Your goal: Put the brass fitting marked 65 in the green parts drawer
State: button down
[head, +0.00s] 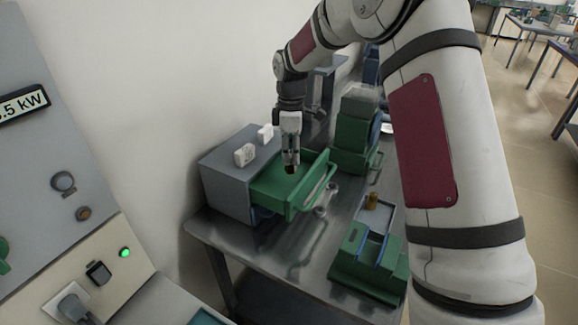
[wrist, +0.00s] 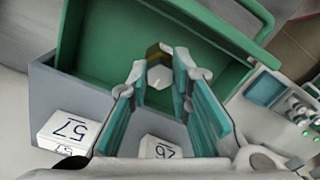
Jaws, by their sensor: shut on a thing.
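My gripper (head: 291,158) is shut on a small brass fitting (head: 290,169), held over the open green drawer (head: 268,187). In the wrist view my gripper (wrist: 160,72) has the brass fitting (wrist: 158,76) between its fingertips, with a pale end face and a brass-brown side. No mark 65 is readable on it. The green drawer (wrist: 78,38) lies behind the fitting in that view, and its floor looks empty where it shows. The drawer is pulled out of a grey cabinet (head: 226,187).
Two white number blocks (head: 245,154) stand on the cabinet; one reads like 57 in the wrist view (wrist: 68,132). Another brass piece (head: 372,200) stands on a grey tray right of the drawer. Green equipment (head: 355,135) stands behind, and a green stand (head: 365,265) in front.

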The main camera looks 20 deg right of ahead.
aim_at(291, 165)
jog(key=shift+f, duration=2.1)
jog(key=shift+f, duration=0.15)
jog(key=c, duration=1.5)
grip_release()
jog(key=shift+o, duration=0.2)
